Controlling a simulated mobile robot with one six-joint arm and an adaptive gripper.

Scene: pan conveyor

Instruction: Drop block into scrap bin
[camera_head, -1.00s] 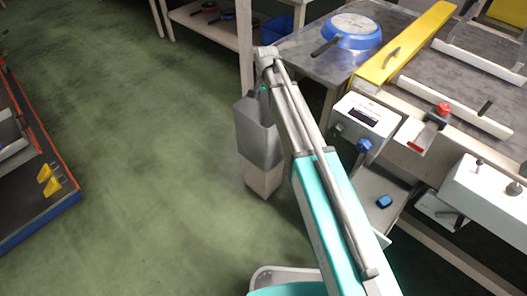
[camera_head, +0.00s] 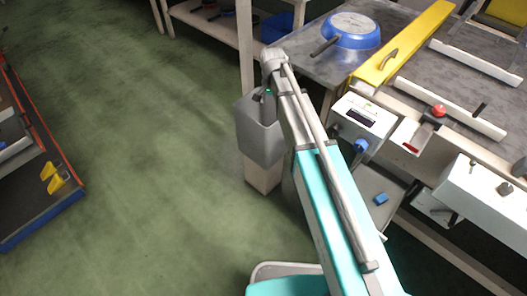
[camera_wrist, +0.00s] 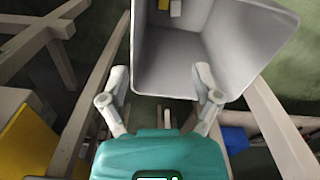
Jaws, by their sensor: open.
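The grey scrap bin (camera_head: 262,138) stands upright on a pale support, beside my arm in the head view. In the wrist view the bin's inside (camera_wrist: 185,60) opens beyond my fingers. A yellow block (camera_wrist: 164,4) and a whitish block (camera_wrist: 176,8) show inside it at the top edge of the picture; I cannot tell which is the task's block. My gripper (camera_wrist: 161,82) is open, its two fingers wide apart with nothing between them, at the bin's near rim. In the head view my gripper is mostly hidden behind my arm and the bin.
A workbench at the right carries a blue-rimmed pan (camera_head: 350,32), a yellow bar (camera_head: 405,45) and a control box (camera_head: 362,118). A small blue item (camera_head: 381,198) lies on a lower shelf. A rack with yellow parts (camera_head: 53,178) is at the left. The green floor between is clear.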

